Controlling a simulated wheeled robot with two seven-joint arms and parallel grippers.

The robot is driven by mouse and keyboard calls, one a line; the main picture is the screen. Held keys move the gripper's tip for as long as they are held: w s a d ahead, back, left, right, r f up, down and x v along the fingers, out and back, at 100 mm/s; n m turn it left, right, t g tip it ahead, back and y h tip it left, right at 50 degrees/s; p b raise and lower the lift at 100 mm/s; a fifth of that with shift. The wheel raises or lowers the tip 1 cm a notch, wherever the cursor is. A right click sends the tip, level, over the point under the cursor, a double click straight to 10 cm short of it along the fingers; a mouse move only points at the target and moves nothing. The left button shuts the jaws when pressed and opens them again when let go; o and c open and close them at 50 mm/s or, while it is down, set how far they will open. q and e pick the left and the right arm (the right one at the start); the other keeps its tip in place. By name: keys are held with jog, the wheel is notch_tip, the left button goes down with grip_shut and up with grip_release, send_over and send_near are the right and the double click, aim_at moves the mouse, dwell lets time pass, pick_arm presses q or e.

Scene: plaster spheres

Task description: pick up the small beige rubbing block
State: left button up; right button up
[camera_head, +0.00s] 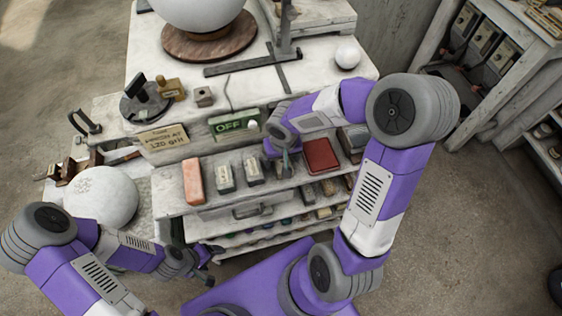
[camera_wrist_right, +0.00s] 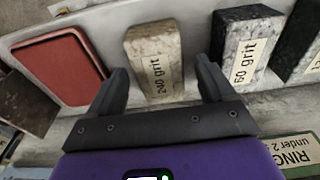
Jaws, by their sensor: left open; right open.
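The small beige block (camera_wrist_right: 153,60), labelled "240 grit", lies on the shelf between a red block and a dark speckled one in the right wrist view. My right gripper (camera_wrist_right: 160,72) is open, one fingertip toward each side of the beige block's near end. Nothing is held; I cannot tell how deep the fingers reach beside it. In the head view my right gripper (camera_head: 284,164) is over the shelf and mostly hides the beige block. My left gripper (camera_head: 212,266) is open and empty, low in front of the shelves at the left.
The red block (camera_wrist_right: 62,65) and the dark "60 grit" block (camera_wrist_right: 246,48) flank the beige one. An orange block (camera_head: 194,181) stands further left on the shelf. A large white sphere (camera_head: 101,196) is near my left arm.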

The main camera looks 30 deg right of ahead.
jog(key=shift+f, duration=0.8)
jog(key=shift+c, duration=0.3)
jog(key=c, duration=1.3)
notch_tip(320, 180, up, 10)
jog(key=shift+r+p, duration=0.1)
jog(key=shift+p, duration=1)
